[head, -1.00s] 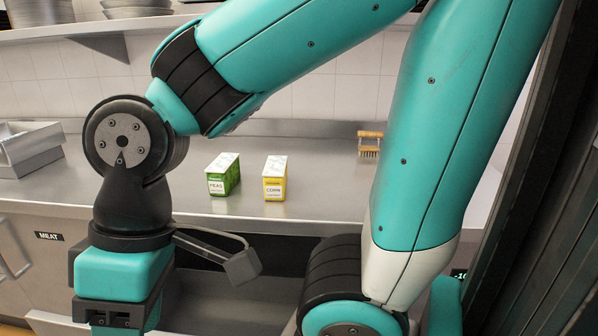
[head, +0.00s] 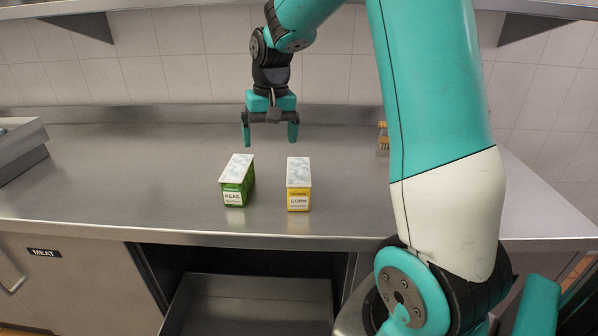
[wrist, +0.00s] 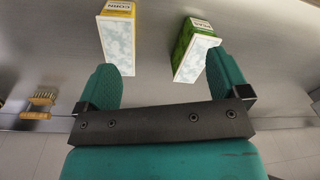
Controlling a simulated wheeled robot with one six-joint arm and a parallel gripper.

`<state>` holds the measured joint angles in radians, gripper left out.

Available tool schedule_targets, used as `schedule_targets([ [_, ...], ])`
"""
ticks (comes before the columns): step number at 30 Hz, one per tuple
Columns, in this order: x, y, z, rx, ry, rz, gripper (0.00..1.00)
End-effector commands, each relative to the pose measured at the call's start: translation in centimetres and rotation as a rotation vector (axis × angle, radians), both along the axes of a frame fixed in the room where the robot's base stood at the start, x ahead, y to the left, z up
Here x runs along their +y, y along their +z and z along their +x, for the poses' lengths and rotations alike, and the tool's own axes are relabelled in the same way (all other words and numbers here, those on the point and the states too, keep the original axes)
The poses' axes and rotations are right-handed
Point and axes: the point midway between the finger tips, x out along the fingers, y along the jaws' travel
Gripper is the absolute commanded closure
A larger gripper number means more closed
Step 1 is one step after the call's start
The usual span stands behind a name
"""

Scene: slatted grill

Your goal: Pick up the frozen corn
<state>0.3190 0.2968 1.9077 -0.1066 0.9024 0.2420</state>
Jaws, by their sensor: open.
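The frozen corn (head: 298,184) is an upright yellow box with a frosted white top, standing on the steel counter. In the wrist view the corn box (wrist: 117,34) is at the upper left, beyond the left fingertip. A green peas box (head: 237,181) stands just left of the corn with a gap between them. In the wrist view the peas box (wrist: 194,47) is near the right fingertip. My gripper (head: 270,135) is open and empty, pointing down behind and above the two boxes. Its two fingers also show in the wrist view (wrist: 166,80).
The steel counter (head: 110,180) is mostly clear around the boxes. A metal tray (head: 20,150) sits at the far left. A wooden brush (head: 383,134) lies at the back right, partly behind my arm. Below the counter is an open drawer (head: 250,300).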

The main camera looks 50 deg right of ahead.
Motion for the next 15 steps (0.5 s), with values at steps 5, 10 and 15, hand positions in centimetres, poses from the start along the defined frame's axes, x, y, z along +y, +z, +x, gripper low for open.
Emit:
schedule_targets([
  [5, -9.0, -0.5, 1.2, 0.052, -0.273, -0.038, 0.06],
  [10, -10.5, -2.7, 1.3, 0.066, -0.325, -0.043, 0.06],
  [15, -10.3, -6.5, 1.3, 0.067, -0.319, -0.042, 0.06],
])
